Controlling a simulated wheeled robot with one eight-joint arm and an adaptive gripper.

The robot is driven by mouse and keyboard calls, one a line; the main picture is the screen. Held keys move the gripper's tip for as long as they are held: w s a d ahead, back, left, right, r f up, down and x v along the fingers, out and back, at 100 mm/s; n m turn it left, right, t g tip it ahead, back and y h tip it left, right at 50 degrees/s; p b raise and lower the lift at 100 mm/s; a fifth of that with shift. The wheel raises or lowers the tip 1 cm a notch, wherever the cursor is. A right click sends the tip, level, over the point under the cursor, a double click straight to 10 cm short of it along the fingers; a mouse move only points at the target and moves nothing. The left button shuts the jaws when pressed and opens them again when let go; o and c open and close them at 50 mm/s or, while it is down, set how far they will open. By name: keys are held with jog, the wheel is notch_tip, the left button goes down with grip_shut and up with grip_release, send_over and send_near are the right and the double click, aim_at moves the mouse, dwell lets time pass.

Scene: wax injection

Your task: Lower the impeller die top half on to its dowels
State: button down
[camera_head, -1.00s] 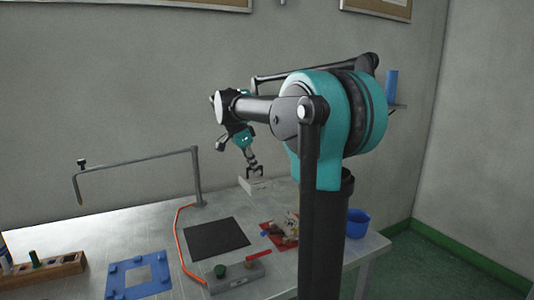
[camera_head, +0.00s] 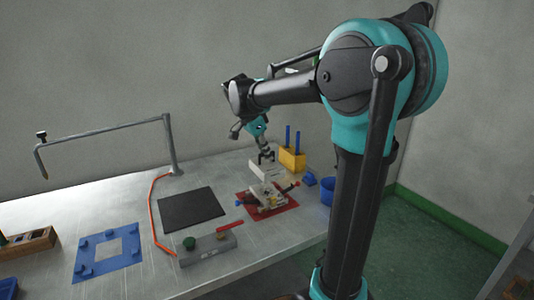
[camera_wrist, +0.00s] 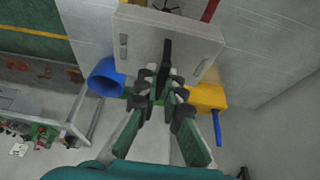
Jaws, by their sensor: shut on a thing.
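My gripper (camera_head: 266,155) is shut on the pale grey die top half (camera_head: 266,171), gripping it from above. In the wrist view the die top half (camera_wrist: 205,48) is a wide flat block with a dark upright handle (camera_wrist: 166,58), and my fingers (camera_wrist: 165,88) close around that handle. In the head view the block hangs roughly level above the die bottom and its clamps (camera_head: 267,194), which sit on a red mat (camera_head: 288,205). The dowels cannot be made out.
A yellow bin with blue rods (camera_head: 292,160) stands behind, and a blue cup (camera_head: 327,190) is at right. A black mat (camera_head: 190,208), a grey block with a red lever (camera_head: 208,247) and a blue frame (camera_head: 107,254) lie left. A bent metal arm (camera_head: 110,131) stands at back left.

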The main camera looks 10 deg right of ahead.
aim_at(264, 164)
jog(key=shift+f, duration=2.85)
jog(key=shift+f, duration=1.25)
jog(key=c, duration=1.6)
grip_release()
jog(key=shift+a, duration=0.1)
jog(key=v, duration=1.2)
